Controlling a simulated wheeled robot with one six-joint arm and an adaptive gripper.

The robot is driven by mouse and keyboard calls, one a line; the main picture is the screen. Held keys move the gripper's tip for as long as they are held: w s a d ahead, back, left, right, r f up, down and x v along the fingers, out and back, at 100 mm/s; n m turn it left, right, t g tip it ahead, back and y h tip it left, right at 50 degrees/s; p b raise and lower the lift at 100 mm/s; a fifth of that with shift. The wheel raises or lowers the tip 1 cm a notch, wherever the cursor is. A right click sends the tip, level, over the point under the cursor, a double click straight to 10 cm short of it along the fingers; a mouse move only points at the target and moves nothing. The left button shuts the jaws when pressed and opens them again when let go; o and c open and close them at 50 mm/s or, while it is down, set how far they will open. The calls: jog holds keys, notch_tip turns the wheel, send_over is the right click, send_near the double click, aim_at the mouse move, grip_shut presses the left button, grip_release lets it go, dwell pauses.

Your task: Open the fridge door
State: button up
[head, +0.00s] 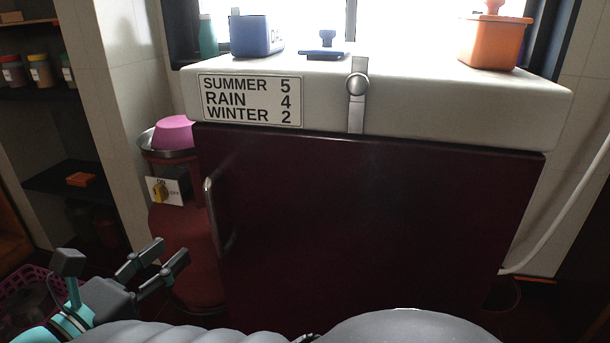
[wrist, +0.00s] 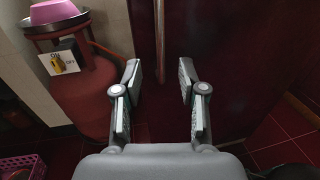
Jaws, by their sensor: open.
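The fridge has a dark red door (head: 370,225) under a thick white top (head: 430,105). The door looks shut in the head view. Its metal handle (head: 213,212) is a long upright bar near the door's left edge. In the wrist view the handle (wrist: 160,40) runs down just beyond the gap between my fingers. My gripper (head: 165,252) is at the lower left in the head view, left of the handle and low. In the wrist view my gripper (wrist: 160,75) is open and empty, its fingers spread either side of the handle's line, without visible contact.
A red gas cylinder (head: 180,235) with an on/off switch plate (head: 165,191) and a pink bowl (head: 174,133) on top stands left of the fridge. A pink basket (head: 30,285) is on the floor at far left. A pale hose (head: 560,215) hangs at right.

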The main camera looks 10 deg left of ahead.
aim_at(210, 219)
jog(key=w, duration=0.3)
jog(key=w+d+b, duration=0.1)
jog(key=w, duration=0.3)
jog(key=w+d, duration=0.1)
jog(key=w, duration=0.3)
jog(key=shift+w+d, duration=0.15)
jog(key=shift+c, duration=0.2)
grip_shut()
